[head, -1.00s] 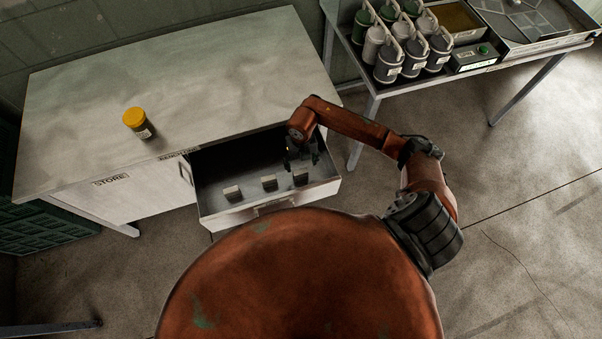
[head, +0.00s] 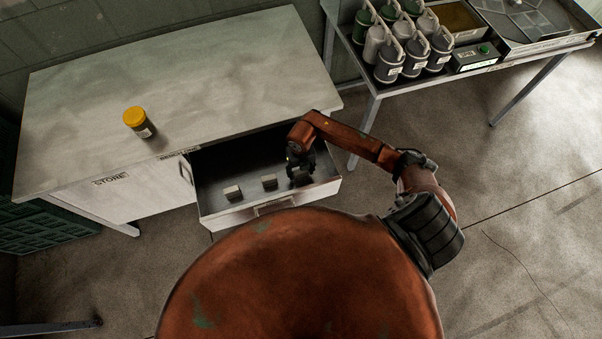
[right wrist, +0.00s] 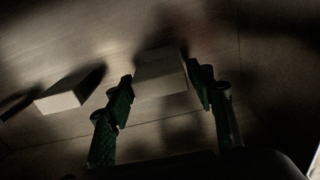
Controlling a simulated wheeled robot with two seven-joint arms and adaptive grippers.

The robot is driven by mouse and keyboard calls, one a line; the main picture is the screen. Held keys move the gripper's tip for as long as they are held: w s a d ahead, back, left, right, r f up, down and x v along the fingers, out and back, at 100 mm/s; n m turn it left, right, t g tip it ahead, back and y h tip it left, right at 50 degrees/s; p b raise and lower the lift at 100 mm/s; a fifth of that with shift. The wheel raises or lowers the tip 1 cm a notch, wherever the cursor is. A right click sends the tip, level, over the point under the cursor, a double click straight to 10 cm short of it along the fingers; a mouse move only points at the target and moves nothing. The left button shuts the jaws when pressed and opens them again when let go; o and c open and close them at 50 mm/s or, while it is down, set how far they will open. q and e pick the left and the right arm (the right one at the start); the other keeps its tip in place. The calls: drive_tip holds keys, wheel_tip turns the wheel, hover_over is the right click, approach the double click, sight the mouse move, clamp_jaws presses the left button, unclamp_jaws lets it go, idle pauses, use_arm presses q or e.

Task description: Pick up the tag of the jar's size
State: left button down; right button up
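Small pale block-like tags lie in the open drawer: a left tag (head: 232,192) and a middle tag (head: 269,181). My right gripper (head: 300,178) is down in the drawer at its right end and hides a third tag in the head view. In the right wrist view that third tag (right wrist: 161,72) sits between the two open green fingers (right wrist: 160,84), with a gap on each side. Writing on the tags cannot be read. My left gripper is not in view.
The open drawer (head: 330,188) has low walls around the gripper. The bench top (head: 230,70) is clear apart from the jar. A second table at upper right holds several handled canisters (head: 388,62) and a green box (head: 474,57).

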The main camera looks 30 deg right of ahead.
drive_tip(key=c, duration=0.7)
drive_tip(key=shift+o, duration=0.2)
